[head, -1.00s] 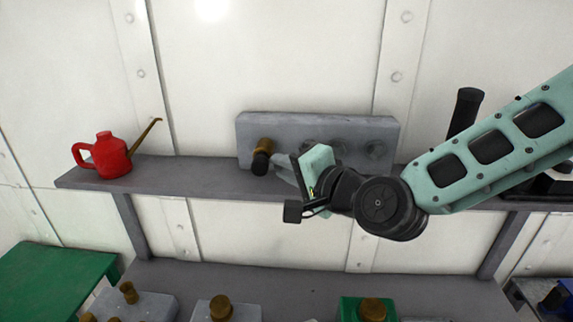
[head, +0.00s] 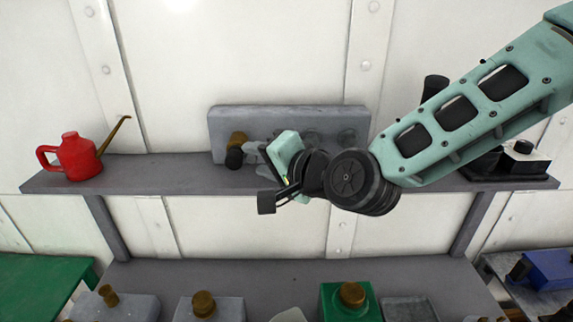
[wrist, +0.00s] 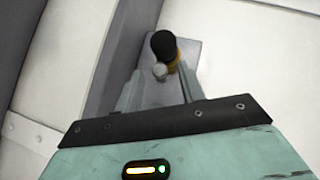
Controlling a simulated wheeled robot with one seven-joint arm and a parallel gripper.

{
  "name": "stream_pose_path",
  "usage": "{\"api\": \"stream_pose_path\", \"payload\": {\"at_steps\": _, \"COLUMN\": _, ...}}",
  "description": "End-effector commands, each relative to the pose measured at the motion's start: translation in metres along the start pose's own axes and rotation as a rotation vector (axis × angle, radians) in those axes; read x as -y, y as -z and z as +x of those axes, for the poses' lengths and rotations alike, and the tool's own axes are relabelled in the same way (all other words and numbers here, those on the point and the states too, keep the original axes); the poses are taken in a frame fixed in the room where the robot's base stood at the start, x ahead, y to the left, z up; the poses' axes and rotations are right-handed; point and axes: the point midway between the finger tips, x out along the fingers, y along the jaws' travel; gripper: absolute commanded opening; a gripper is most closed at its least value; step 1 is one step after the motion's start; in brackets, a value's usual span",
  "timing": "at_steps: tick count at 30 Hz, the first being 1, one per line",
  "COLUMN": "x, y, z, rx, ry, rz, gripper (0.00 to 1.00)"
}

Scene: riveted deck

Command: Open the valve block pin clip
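The valve block (head: 290,120) is a long grey block at the back of the wall shelf. A brass fitting with a black end (head: 235,154) sticks out at its left side; in the wrist view the black end (wrist: 163,43) shows ahead, with a small pale round piece just below it. I cannot tell which part is the pin clip. My gripper (head: 256,150) is in front of the block, just right of the fitting. In the wrist view its fingers (wrist: 160,74) are apart, with the fitting beyond or between the tips. Contact cannot be told. My wrist hides part of the block.
A red oil can (head: 77,157) with a brass spout stands at the shelf's (head: 150,175) left end. A black and white device (head: 517,160) sits at its right end. Below, a bench (head: 240,272) holds several blocks with brass knobs. A green surface (head: 35,285) is lower left.

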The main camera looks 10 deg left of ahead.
Motion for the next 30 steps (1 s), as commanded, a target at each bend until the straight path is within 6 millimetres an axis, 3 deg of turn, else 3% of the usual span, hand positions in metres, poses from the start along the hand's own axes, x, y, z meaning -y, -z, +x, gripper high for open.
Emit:
{"api": "stream_pose_path", "payload": {"at_steps": 18, "x": -0.001, "y": 0.002, "z": -0.102, "rx": -0.004, "ry": -0.002, "rz": -0.004, "gripper": 0.39}}
{"api": "stream_pose_path", "payload": {"at_steps": 27, "x": 0.0, "y": 0.002, "z": -0.145, "rx": -0.003, "ry": -0.005, "rz": -0.004, "gripper": 0.39}}
{"api": "stream_pose_path", "payload": {"at_steps": 30, "x": 0.0, "y": 0.003, "z": -0.15, "rx": -0.006, "ry": 0.001, "rz": -0.001, "gripper": 0.39}}
